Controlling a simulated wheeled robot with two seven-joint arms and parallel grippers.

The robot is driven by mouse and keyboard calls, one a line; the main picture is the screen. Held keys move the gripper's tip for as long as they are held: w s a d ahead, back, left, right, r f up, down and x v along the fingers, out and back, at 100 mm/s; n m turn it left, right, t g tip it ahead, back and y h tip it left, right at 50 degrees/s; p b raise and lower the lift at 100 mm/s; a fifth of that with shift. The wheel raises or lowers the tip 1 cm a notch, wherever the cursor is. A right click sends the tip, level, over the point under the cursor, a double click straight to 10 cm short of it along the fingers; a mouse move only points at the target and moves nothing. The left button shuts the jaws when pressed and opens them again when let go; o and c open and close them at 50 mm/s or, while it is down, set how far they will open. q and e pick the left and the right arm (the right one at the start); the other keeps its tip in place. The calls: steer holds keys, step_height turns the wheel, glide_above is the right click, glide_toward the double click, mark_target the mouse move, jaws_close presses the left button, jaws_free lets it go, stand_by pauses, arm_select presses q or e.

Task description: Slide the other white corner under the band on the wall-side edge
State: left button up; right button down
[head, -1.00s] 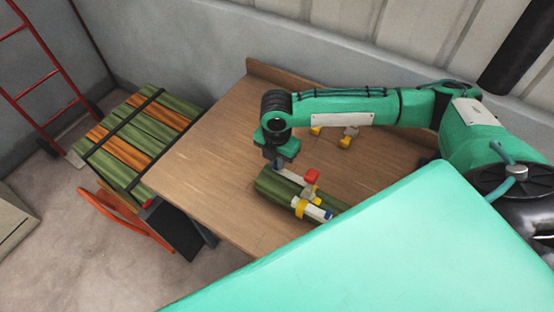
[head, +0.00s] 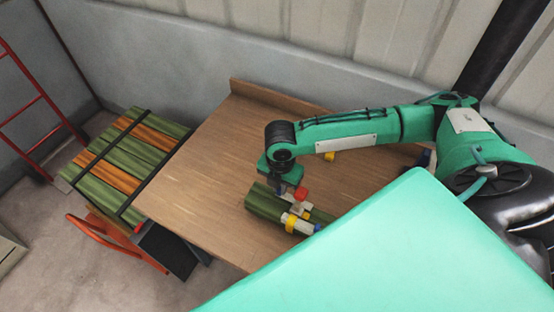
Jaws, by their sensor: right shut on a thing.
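A green bundle (head: 262,202) lies on the wooden table, with its right part cut off by my own body. A yellow band (head: 291,222) goes around it near its middle, with a red piece (head: 301,193) at the upper side. A white corner (head: 303,227) lies at the band on the near edge. My right gripper (head: 286,188) points down at the bundle's wall-side edge, just left of the red piece. It is shut on a white corner, now mostly hidden; I cannot tell whether its end is under the band. My left gripper is not in view.
The table (head: 215,150) is bare on the left and has a raised rim at the wall. A yellow piece (head: 328,156) shows beside my right arm. A strapped green and orange stack (head: 120,165) stands left of the table. A red ladder (head: 35,105) is beyond.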

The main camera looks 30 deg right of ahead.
steer(key=c, duration=1.4)
jaws_free()
steer(key=shift+r, duration=0.1)
step_height(320, 180, up, 14)
steer(key=shift+f+b, duration=0.15)
steer(key=shift+b, duration=0.7)
steer(key=shift+f, duration=0.1)
